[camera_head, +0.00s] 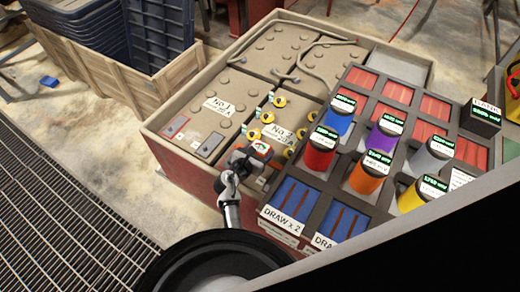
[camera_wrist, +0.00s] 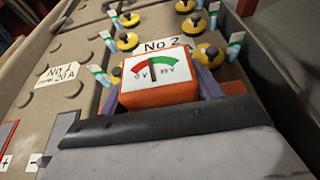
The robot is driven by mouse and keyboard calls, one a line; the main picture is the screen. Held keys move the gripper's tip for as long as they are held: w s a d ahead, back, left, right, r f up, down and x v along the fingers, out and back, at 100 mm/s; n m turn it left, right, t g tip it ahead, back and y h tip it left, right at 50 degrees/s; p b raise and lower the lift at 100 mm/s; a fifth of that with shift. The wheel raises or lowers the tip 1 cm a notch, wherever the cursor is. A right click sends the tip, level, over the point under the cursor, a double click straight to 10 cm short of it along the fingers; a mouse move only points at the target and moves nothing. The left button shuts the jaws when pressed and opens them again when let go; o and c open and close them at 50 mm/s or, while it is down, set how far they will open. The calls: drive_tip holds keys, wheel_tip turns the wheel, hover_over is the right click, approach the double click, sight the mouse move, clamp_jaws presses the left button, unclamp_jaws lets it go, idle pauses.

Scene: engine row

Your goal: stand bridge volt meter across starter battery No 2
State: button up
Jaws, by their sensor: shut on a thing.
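The volt meter (camera_wrist: 158,75) is an orange box with a white dial marked 0 V and 15 V or similar, with red and green arcs. My gripper (camera_head: 245,160) is shut on it, and its fingers show at the meter's sides in the wrist view (camera_wrist: 160,100). The meter (camera_head: 260,151) is over the near end of battery No 2 (camera_head: 290,110), by the No 2 label (camera_wrist: 166,45). I cannot tell whether it touches the battery. Several yellow round caps (camera_wrist: 127,41) with small tags stand on that battery.
Battery No 1 (camera_head: 215,120) lies to the left, with plus and minus plates. A dark rack (camera_head: 345,185) of coloured canisters stands close on the right. Blue crates (camera_head: 90,40) and a wooden box (camera_head: 110,80) are at the back left. A floor grating (camera_head: 60,220) is at left.

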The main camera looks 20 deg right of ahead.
drive_tip(key=o, duration=1.3)
drive_tip(key=shift+c, duration=0.2)
drive_tip(key=shift+p+v, duration=4)
drive_tip(key=shift+v, duration=2.9)
